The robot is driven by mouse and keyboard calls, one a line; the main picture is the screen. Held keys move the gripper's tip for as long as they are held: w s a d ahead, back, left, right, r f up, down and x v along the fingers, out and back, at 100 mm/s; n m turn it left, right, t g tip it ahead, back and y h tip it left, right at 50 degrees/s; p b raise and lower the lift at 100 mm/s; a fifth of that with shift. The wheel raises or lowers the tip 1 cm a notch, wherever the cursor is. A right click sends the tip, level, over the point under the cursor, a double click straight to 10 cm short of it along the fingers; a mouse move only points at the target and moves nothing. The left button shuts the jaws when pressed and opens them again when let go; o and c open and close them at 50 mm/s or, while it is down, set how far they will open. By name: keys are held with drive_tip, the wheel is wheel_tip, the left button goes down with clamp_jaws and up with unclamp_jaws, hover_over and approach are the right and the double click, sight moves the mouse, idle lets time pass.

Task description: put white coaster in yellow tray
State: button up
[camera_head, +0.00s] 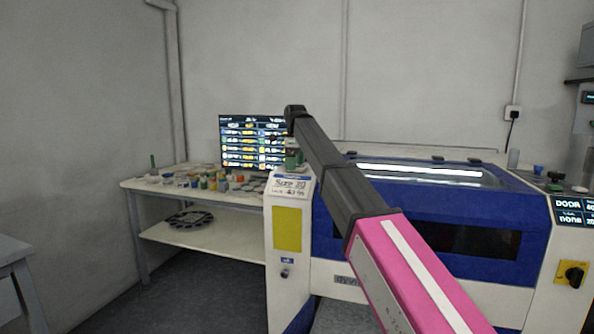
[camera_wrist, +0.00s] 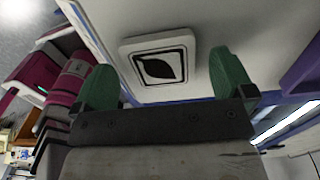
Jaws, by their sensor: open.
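The white coaster (camera_wrist: 160,66) is a rounded square with a black border and a black leaf print. In the wrist view it lies on a pale surface, between and a little beyond the two green fingers of my gripper (camera_wrist: 165,80). The fingers are apart, with room on each side of the coaster, and nothing is held. In the head view my gripper (camera_head: 293,158) is over the white left end of the blue and white machine, and I cannot make out the coaster there. I cannot make out a yellow tray in either view.
The blue and white machine (camera_head: 470,208) has a clear lid and a yellow front panel (camera_head: 287,228). A white table (camera_head: 150,187) at the left bears many small jars and a monitor (camera_head: 251,143). Another table edge (camera_head: 12,250) is at the far left.

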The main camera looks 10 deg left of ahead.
drive_tip(key=shift+f, duration=0.45)
drive_tip(key=c, duration=1)
drive_tip(key=shift+r, duration=0.2)
drive_tip(key=shift+c, duration=0.2)
